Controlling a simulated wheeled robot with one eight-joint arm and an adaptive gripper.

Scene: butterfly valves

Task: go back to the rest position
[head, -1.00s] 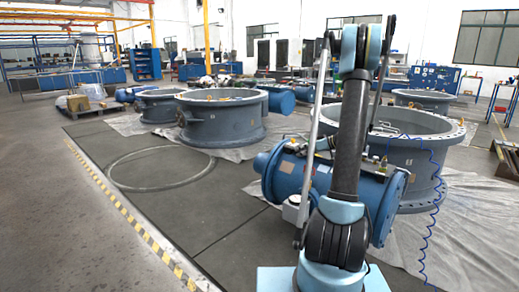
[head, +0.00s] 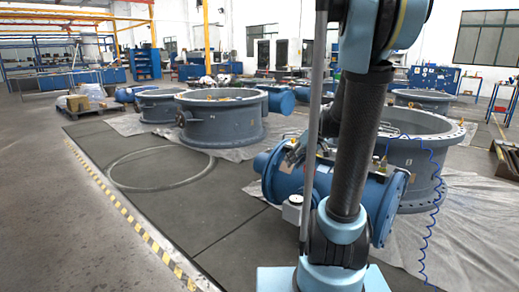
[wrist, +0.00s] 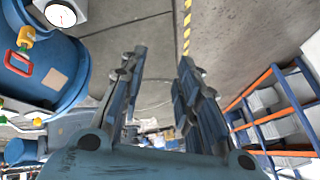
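My gripper (wrist: 163,58) shows in the wrist view with its two dark blue fingers apart and nothing between them. It is open and empty. In the head view my own arm stands in front of the blue cylindrical valve body (head: 286,178) and hides part of it. I cannot make out the gripper clearly in the head view. In the wrist view a blue valve part (wrist: 50,85) with a white gauge (wrist: 60,14) and a red handle (wrist: 18,62) lies left of the fingers, apart from them.
Large grey valve rings (head: 222,120) stand behind on sheeting, with another ring (head: 415,160) at the right. A flat hoop (head: 160,182) lies on the floor. A yellow-black stripe (head: 125,215) edges open floor at left. An orange-and-blue rack (wrist: 270,115) is right in the wrist view.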

